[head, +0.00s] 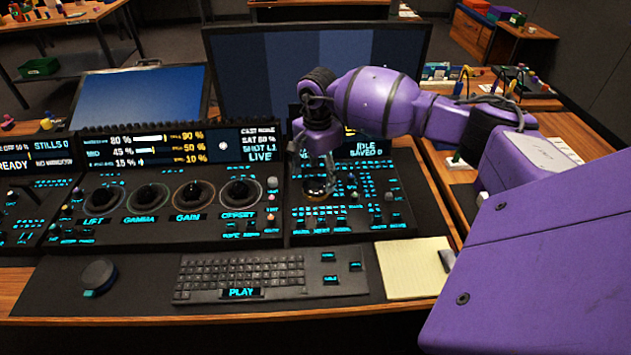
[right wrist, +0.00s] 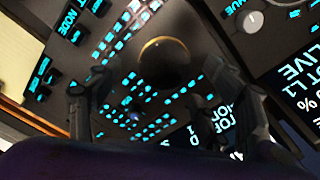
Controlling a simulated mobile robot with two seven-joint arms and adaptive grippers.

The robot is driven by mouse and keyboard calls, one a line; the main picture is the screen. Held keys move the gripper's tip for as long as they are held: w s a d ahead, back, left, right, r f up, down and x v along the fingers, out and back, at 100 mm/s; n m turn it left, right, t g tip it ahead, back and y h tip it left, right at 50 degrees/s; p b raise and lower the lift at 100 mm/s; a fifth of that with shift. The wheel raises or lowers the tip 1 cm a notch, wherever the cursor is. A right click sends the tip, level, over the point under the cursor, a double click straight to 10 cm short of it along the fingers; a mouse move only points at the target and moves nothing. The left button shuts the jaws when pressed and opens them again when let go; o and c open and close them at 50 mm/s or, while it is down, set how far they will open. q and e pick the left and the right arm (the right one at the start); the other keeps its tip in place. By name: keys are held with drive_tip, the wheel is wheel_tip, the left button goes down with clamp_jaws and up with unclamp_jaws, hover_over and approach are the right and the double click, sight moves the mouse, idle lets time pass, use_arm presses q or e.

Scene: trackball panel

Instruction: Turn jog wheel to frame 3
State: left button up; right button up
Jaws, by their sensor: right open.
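The jog wheel (head: 315,187) is a dark round knob with a gold rim on the right-hand panel section. It also shows in the right wrist view (right wrist: 165,62), large and dark with a gold edge. My right gripper (head: 316,165) is just above the wheel in the head view, pointing down and partly covering it. In the right wrist view its open fingers (right wrist: 165,110) stand to either side of the wheel, with nothing held. I cannot tell whether a finger touches the wheel. The small display (head: 366,148) behind reads "IDLE" and "SAVED 0". My left gripper is not in view.
Rows of lit cyan keys surround the wheel. Four trackballs (head: 192,196) sit to the left. Large monitors (head: 320,72) stand behind.

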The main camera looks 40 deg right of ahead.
sight(316, 185)
drive_tip(key=f, duration=0.2)
drive_tip(key=shift+w+a+f, duration=0.1)
drive_tip(key=shift+w+f, duration=0.1)
drive_tip(key=shift+f, duration=0.7)
drive_tip(key=c, duration=0.6)
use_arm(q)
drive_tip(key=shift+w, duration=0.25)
use_arm(e)
drive_tip(key=c, duration=0.5)
